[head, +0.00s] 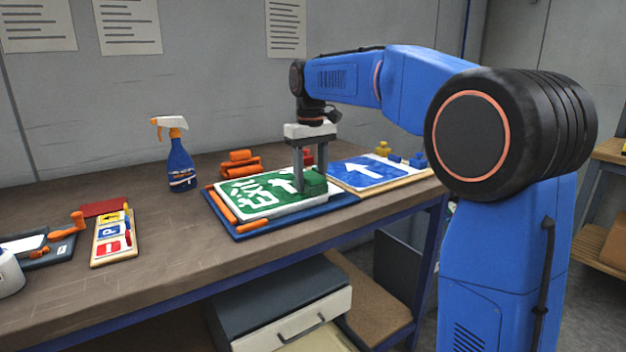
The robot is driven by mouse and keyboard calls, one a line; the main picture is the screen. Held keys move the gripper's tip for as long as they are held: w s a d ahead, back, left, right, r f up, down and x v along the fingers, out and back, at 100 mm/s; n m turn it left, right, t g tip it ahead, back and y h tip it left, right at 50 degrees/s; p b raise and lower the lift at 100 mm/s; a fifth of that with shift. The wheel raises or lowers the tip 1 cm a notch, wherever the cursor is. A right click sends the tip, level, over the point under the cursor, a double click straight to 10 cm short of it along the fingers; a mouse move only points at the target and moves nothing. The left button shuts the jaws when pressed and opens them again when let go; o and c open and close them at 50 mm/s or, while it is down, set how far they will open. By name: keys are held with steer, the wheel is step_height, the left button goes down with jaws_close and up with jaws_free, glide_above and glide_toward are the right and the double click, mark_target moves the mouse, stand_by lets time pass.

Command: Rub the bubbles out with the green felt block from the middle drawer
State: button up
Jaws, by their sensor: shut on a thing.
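My gripper (310,182) points down at the workbench and is shut on a green felt block (315,184). The block is over the right end of a green and white EXIT sign (250,194); I cannot tell whether it touches the face. The sign lies flat on a blue tray or mat (290,216). Bubbles on the sign are too small to make out. Under the bench, a drawer unit (302,318) with a pale front and dark handle is in view, with a drawer standing out; which drawer is the middle one is unclear.
A blue spray bottle (181,162) stands behind left of the sign. Orange rolls (239,163) lie behind it. A blue arrow sign (368,172) lies to the right. A small sign board (113,237) and an orange-handled tool (66,228) lie at left. The bench front is clear.

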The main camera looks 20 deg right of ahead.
mark_target(282, 189)
steer(key=shift+w+a, duration=0.45)
steer(key=shift+w, duration=0.95)
steer(key=shift+w+a, duration=0.5)
steer(key=shift+w, duration=0.95)
steer(key=shift+w+a, duration=0.45)
steer(key=shift+w, duration=0.95)
steer(key=shift+w+a+f, duration=0.1)
steer(key=shift+w+a, duration=0.2)
steer(key=shift+w, duration=0.65)
steer(key=shift+w+a, duration=0.3)
steer(key=shift+w, duration=0.65)
steer(key=shift+w+a, duration=0.2)
steer(key=shift+w, duration=0.35)
steer(key=shift+w+a, duration=0.15)
steer(key=shift+w, duration=0.35)
steer(key=shift+w, duration=0.1)
steer(key=shift+w+a, duration=0.25)
steer(key=shift+w, duration=0.4)
steer(key=shift+w+a, duration=0.2)
steer(key=shift+w, duration=0.4)
steer(key=shift+s+a, duration=0.2)
steer(key=shift+a, duration=0.55)
steer(key=shift+s+a, duration=0.2)
steer(key=shift+a, duration=0.55)
